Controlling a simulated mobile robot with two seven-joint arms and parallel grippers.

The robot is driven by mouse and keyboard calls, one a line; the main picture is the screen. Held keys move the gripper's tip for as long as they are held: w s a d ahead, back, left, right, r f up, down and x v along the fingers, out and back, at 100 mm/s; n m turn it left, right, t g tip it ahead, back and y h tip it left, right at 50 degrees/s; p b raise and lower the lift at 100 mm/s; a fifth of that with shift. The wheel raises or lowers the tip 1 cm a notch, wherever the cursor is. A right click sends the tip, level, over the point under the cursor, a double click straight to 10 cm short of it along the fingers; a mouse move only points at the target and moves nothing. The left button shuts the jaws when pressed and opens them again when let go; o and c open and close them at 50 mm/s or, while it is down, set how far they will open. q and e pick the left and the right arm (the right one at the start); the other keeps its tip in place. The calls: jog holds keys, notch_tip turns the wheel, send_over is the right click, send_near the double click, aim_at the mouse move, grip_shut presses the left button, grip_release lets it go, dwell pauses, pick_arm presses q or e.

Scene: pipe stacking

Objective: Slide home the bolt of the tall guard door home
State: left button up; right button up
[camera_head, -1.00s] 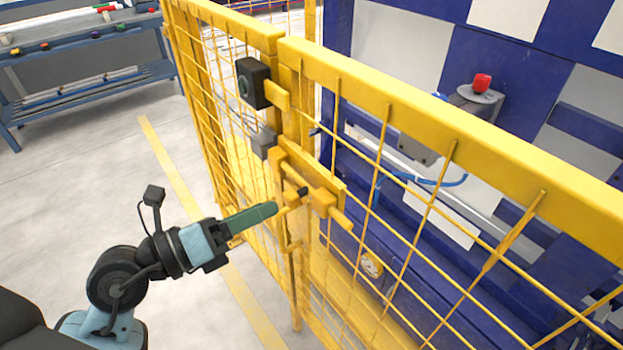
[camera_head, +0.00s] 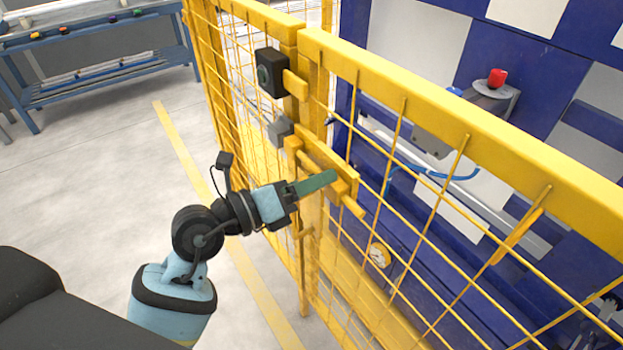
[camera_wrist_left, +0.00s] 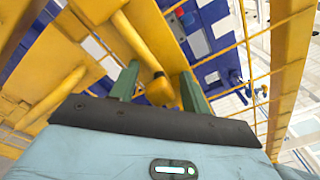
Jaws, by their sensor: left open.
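The tall yellow mesh guard door (camera_head: 450,105) stands beside a fixed yellow fence panel (camera_head: 255,15). Its yellow bolt (camera_head: 352,207) sits on a yellow mounting plate (camera_head: 343,168) near the door's edge. My left gripper (camera_head: 326,181), with green fingers, is open at the bolt and covers part of it, including the handle. In the left wrist view, a yellow bar with a rounded end (camera_wrist_left: 159,88) shows between the two spread fingers. I cannot tell whether the fingers touch it. My right gripper is not in view.
A black box (camera_head: 271,72) and a grey block (camera_head: 280,130) are fixed near the door edge above the bolt. A blue machine with a red button (camera_head: 496,78) stands behind the mesh. A blue workbench (camera_head: 95,50) is at the far left. The floor between is clear.

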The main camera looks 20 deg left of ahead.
aim_at(300, 158)
pick_arm(q)
jog(key=shift+c, duration=0.4)
